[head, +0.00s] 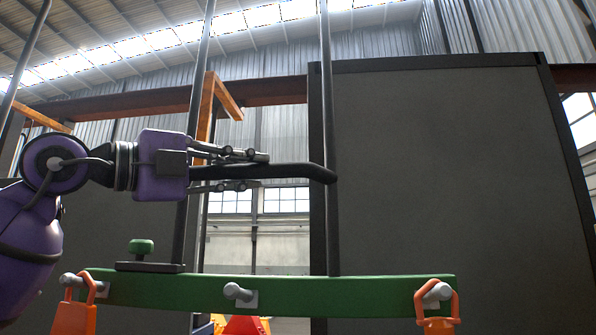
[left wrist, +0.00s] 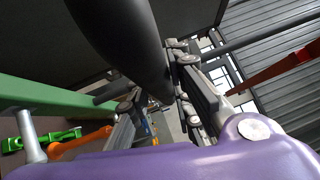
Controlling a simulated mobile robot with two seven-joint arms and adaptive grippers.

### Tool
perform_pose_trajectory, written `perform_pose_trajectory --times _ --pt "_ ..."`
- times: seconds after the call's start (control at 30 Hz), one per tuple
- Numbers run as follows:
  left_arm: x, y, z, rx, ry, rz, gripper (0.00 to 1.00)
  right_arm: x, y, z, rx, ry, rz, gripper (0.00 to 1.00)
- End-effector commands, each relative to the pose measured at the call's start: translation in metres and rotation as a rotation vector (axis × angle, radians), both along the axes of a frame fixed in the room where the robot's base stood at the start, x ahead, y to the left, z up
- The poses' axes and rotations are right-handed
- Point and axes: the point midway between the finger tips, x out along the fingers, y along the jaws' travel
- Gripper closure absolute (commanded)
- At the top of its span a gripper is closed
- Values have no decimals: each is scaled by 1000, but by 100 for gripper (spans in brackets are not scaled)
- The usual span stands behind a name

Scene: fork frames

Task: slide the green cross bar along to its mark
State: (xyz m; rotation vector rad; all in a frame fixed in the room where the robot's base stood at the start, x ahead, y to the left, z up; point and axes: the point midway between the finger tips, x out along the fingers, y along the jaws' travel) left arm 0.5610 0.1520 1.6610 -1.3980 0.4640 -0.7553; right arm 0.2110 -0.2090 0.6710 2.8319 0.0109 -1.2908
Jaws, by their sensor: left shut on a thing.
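The green cross bar (head: 330,293) lies nearly level low in the head view, with grey pegs along its face. It also shows at the left of the left wrist view (left wrist: 50,97). My left gripper (head: 262,170) is above the cross bar, not touching it. It is shut on a dark bar (head: 300,171), which runs right from the fingers to a thin upright (head: 326,110). The dark bar also passes between the fingers in the left wrist view (left wrist: 120,35). I cannot make out a mark. My right gripper is not in view.
Orange hooks (head: 439,303) hang at both ends of the cross bar. A second upright (head: 200,60) stands behind my left wrist. A dark base plate with a green knob (head: 140,246) sits above the cross bar's left part. A large dark panel (head: 450,170) fills the right background.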

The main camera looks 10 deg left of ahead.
Motion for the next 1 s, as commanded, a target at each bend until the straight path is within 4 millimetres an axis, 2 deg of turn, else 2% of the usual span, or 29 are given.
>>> perform_pose_trajectory --times 0.03,0.17,0.27,0.4,0.6,0.97,1.0 --pt "0 19 -2 4 6 13 100 7 2 5 3 -14 2 60" --pt "-1 54 -2 1 9 15 100 19 5 13 8 -35 8 60" --pt "-2 75 -2 0 8 13 100 18 6 14 9 -31 8 60" --pt "-2 95 -2 1 7 11 100 6 6 12 11 -9 4 60" --pt "-2 108 -3 2 6 8 100 1 7 10 12 1 6 60" --pt "-2 109 -3 3 6 6 100 7 7 12 11 -11 11 60" --pt "-2 109 -3 3 6 6 78 7 7 12 11 -11 11 60"
